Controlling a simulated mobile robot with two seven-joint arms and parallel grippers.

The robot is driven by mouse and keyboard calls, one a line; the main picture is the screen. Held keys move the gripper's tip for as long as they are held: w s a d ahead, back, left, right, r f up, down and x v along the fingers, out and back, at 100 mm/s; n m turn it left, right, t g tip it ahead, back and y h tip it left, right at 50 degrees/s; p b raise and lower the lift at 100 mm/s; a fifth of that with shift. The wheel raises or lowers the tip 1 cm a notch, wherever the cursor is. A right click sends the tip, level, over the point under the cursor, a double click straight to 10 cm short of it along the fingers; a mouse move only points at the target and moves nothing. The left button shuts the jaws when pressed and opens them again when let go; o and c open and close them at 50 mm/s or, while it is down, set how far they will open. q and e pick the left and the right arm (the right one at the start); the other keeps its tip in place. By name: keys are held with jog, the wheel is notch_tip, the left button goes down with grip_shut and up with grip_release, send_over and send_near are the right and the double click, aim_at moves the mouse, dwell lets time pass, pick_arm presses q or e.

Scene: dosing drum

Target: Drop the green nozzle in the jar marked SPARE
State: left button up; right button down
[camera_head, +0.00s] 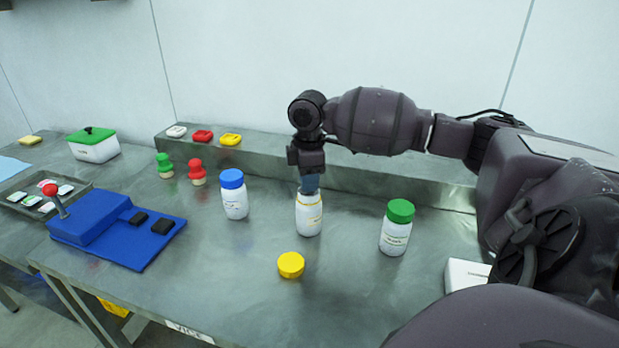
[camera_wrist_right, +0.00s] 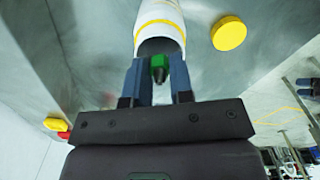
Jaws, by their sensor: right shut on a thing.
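My right gripper (camera_head: 309,186) points down at the mouth of an open white jar (camera_head: 309,216) with yellow bands. In the right wrist view, the green nozzle (camera_wrist_right: 159,66) is between the two blue-grey fingers, and the gripper is shut on it. The nozzle lies at the open mouth of the jar (camera_wrist_right: 160,22); I cannot tell how far inside the fingertips are. The nozzle is hidden in the head view. The jar stands upright, and its marking is not readable. A yellow lid (camera_head: 291,265) lies on the table in front of it. My left gripper is not in view.
A blue-capped jar (camera_head: 234,196) stands left of the open jar, and a green-capped jar (camera_head: 396,232) stands right. Green (camera_head: 165,167) and red (camera_head: 197,173) knobbed pieces stand near the raised ledge (camera_head: 267,153). A blue lever device (camera_head: 100,232) is at left.

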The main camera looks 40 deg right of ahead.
dwell(0.4)
jog(key=c, duration=1.2)
grip_release()
jog(key=shift+o, duration=1.4)
jog(key=shift+o, duration=0.5)
jog(key=shift+o, duration=1.9)
